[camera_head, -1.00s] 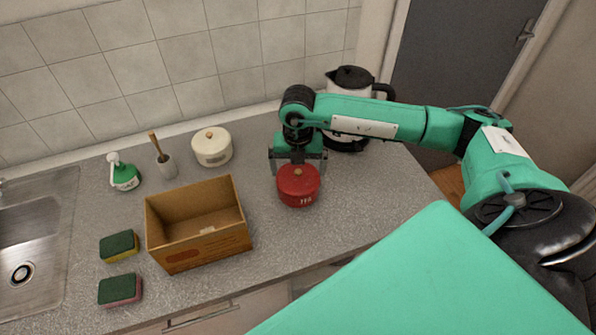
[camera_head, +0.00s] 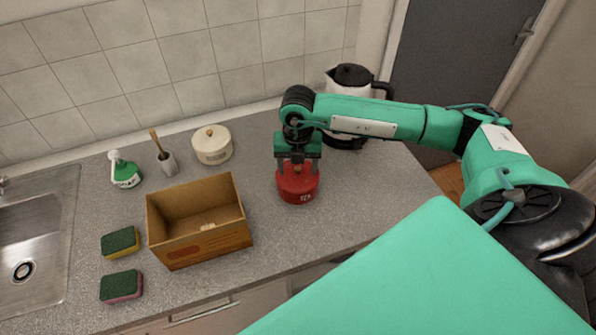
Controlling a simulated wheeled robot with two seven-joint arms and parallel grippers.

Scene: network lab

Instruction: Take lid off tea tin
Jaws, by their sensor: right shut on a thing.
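The red tea tin (camera_head: 299,190) stands upright on the grey counter, to the right of the cardboard box, with white lettering on its front. My right gripper (camera_head: 298,170) points down over the tin, its two fingers on either side of the tin's top, shut on the lid. The fingers and gripper body hide the knob and most of the lid. The lid still appears to sit on the tin. My left gripper is not in view.
An open cardboard box (camera_head: 200,222) stands left of the tin. A kettle (camera_head: 349,85) stands behind my right arm.

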